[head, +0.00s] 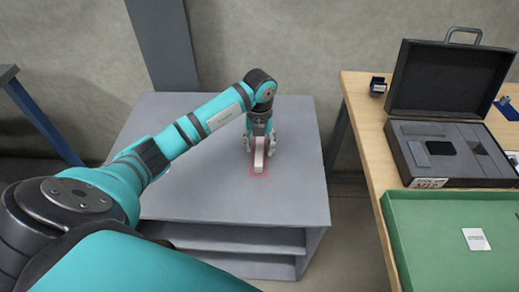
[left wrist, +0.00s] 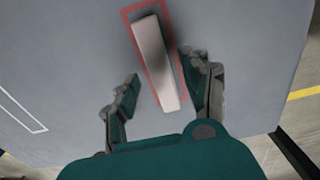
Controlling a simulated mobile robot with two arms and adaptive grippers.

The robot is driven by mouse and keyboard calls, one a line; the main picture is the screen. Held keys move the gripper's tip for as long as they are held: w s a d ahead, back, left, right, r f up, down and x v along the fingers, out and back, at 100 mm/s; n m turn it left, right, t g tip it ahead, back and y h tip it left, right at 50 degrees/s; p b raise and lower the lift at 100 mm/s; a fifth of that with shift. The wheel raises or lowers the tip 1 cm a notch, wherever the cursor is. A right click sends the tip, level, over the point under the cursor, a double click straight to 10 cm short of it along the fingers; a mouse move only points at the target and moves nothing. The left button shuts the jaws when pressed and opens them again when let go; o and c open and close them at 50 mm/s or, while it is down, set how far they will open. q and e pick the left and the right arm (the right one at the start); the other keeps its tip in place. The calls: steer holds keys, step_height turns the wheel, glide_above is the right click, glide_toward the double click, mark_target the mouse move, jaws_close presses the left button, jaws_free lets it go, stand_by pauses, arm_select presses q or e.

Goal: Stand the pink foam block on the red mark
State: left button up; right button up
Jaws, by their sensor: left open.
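The pale pink foam block (head: 259,160) is on the grey table, inside the red rectangular outline of the red mark (head: 266,174). In the left wrist view the block (left wrist: 154,58) runs lengthwise along the mark (left wrist: 127,13), slightly skewed to it. I cannot tell for sure which face it rests on. My left gripper (head: 260,143) points down over the block's far end. In the left wrist view its fingers (left wrist: 160,70) are open, one on each side of the block, with a visible gap on the left and a smaller one on the right. My right gripper is out of view.
The grey table top (head: 200,125) is clear around the mark. A white outline (left wrist: 22,110) is marked on it. To the right, a wooden bench (head: 365,115) holds an open black case (head: 450,155) and a green tray (head: 430,235).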

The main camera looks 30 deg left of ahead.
mark_target(260, 150)
arm_select(q)
step_height(260, 150, up, 10)
stand_by(0.3)
stand_by(0.4)
